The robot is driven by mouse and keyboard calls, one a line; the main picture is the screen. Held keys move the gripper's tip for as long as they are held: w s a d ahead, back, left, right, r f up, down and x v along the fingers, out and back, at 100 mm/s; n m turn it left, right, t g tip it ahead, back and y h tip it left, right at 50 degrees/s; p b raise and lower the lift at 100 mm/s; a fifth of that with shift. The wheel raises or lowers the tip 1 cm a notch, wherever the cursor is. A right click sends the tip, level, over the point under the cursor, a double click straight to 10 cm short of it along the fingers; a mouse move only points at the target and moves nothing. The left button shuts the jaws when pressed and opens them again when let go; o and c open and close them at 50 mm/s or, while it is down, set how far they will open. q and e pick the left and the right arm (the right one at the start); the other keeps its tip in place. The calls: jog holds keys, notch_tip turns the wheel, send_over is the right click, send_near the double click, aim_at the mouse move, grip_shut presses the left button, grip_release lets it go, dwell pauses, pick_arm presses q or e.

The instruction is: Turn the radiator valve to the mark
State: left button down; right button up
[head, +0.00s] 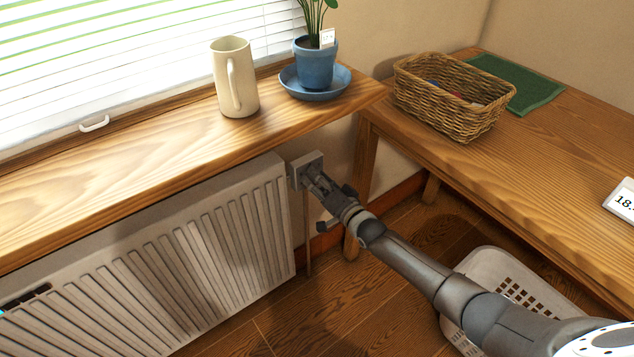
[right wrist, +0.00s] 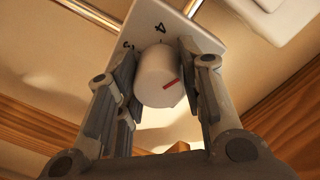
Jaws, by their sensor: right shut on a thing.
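The white radiator valve knob (right wrist: 158,78) shows in the right wrist view, with a short red line on its right side. Behind it is a pale dial plate (right wrist: 195,20) with a "4" above the knob and a partly hidden "3" to the left. The red line points up and right, not at the "4". My right gripper (right wrist: 160,85) is shut on the knob, one finger on each side. In the head view my right gripper (head: 318,186) is at the grey valve plate (head: 304,165), hiding the knob. My left gripper is not in view.
The white radiator (head: 190,240) stands left of the valve, under a wooden sill (head: 150,140) with a cream jug (head: 236,75) and potted plant (head: 315,62). A wooden table (head: 480,170) with a wicker basket (head: 445,95) is at right. A white crate (head: 488,265) is on the floor.

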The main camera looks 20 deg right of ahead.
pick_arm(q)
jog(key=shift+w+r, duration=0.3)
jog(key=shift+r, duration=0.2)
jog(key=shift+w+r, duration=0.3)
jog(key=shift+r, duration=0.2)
pick_arm(e)
jog(key=shift+f+m, duration=0.15)
jog(key=shift+m, duration=0.85)
jog(key=o, duration=1.1)
jog(key=shift+c, duration=0.2)
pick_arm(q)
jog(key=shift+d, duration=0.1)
pick_arm(e)
jog(key=v, duration=1.2)
